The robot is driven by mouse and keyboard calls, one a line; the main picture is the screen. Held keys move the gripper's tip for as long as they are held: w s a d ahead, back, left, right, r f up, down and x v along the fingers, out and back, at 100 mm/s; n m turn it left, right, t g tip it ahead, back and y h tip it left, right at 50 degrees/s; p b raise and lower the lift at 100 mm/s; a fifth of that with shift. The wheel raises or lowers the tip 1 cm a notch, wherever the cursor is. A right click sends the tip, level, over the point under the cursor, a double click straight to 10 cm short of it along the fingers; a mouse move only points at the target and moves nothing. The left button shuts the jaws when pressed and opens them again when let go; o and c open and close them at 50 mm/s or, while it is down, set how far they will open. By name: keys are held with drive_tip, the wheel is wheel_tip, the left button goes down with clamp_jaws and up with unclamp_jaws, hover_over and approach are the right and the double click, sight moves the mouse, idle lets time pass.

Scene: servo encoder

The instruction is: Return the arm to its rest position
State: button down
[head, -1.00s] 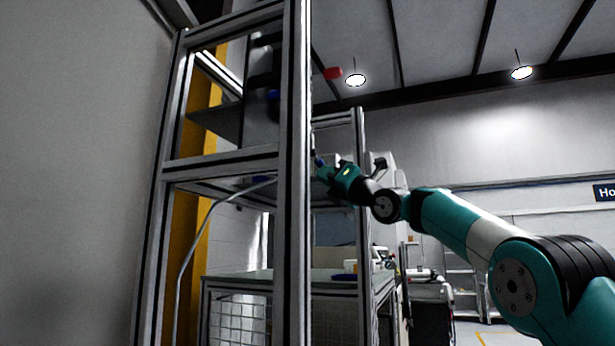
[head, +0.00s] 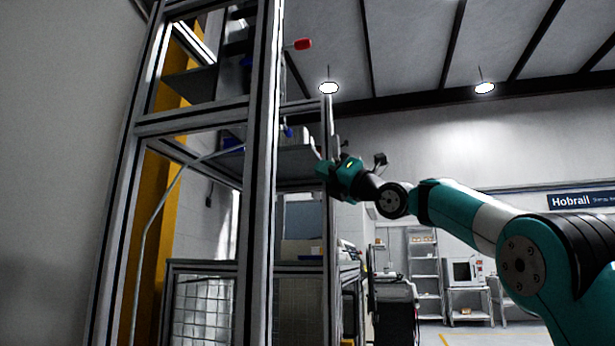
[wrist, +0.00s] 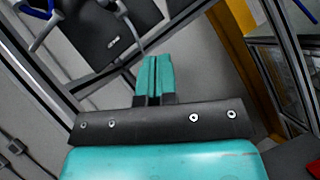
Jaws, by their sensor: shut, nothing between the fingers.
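My arm reaches in from the right in the head view, teal with black and white joints. My gripper (head: 324,170) is at its far end, close to the right side of the aluminium-framed rack (head: 262,170). In the wrist view my gripper (wrist: 155,76) has its two teal fingers side by side, shut with nothing between them. Beyond the fingertips in the wrist view is a dark panel (wrist: 100,42) with a grey cable and small white lettering. Whether the gripper touches the rack cannot be told.
A red knob (head: 303,44) sticks out at the rack's upper right. A grey shelf (head: 295,165) lies behind my gripper. A bench with mesh panels (head: 205,308) stands below. Open floor (head: 480,336) shows at the lower right, with shelving (head: 424,270) farther back.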

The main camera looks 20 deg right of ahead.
drive_tip(key=shift+s+d+f, duration=0.4)
drive_tip(key=shift+s+d, duration=0.05)
idle(0.3)
